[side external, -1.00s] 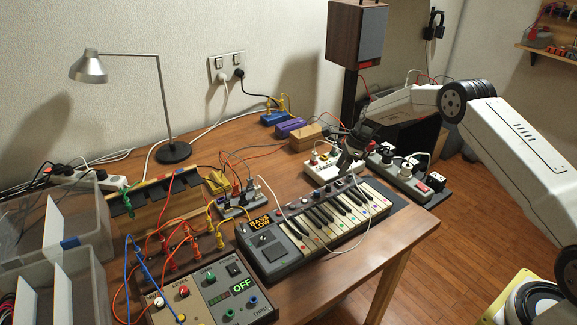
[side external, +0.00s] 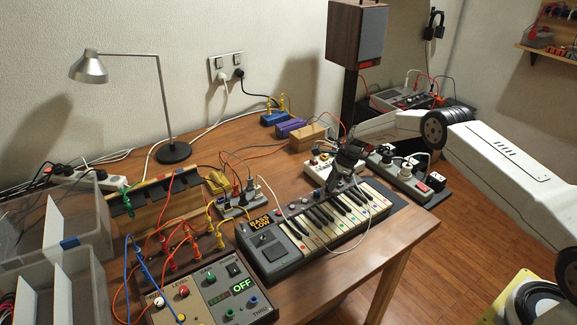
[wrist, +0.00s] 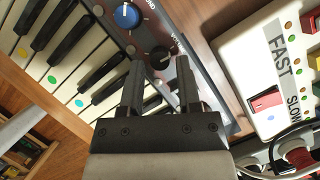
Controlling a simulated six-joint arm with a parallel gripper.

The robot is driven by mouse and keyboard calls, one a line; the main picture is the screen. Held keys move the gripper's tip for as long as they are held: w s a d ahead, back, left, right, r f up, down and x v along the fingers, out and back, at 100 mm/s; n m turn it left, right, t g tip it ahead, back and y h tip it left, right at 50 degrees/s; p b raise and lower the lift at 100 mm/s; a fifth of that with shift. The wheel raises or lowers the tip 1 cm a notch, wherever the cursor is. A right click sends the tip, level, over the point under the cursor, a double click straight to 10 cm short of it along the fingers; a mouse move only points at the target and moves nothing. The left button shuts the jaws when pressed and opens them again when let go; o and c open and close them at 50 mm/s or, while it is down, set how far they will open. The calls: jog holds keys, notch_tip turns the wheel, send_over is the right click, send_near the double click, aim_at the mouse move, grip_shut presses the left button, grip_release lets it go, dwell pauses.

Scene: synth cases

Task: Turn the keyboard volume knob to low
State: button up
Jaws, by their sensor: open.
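The keyboard (side external: 288,262) lies on the wooden table with a "BASS LOW" label at its left end. In the wrist view, the keyboard's control strip (wrist: 148,38) shows a blue knob (wrist: 128,15) and a black knob (wrist: 161,54) beside partly hidden lettering that seems to start "VO". My gripper (wrist: 160,64) is open and empty, its two fingertips on either side of the black knob. I cannot tell whether they are around it or still above it. In the side view my gripper (side external: 335,188) is at the keyboard's back edge and hides the knob.
A white box (wrist: 262,70) marked "FAST" and "SLOW", with a red switch, sits close behind the keyboard. A power strip (side external: 405,180) with plugs stands at the right. A white cable (side external: 352,232) loops over the keys. A control box (side external: 215,292) reading "OFF" is at the front left.

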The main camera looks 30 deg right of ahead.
jog(key=shift+w+a+f, duration=0.1)
jog(key=shift+a+f, duration=0.1)
jog(key=shift+f, duration=0.25)
jog(key=shift+c, duration=0.2)
grip_shut()
jog(key=shift+n, duration=0.3)
jog(key=shift+w+n+g+y, duration=0.15)
jog(key=shift+n+g, duration=0.25)
jog(key=shift+n, duration=0.45)
jog(key=shift+w+n+g+y, duration=0.15)
jog(key=shift+n+g, duration=0.25)
jog(key=shift+n, duration=0.45)
jog(key=shift+s+n, duration=0.15)
jog(key=shift+n, duration=0.25)
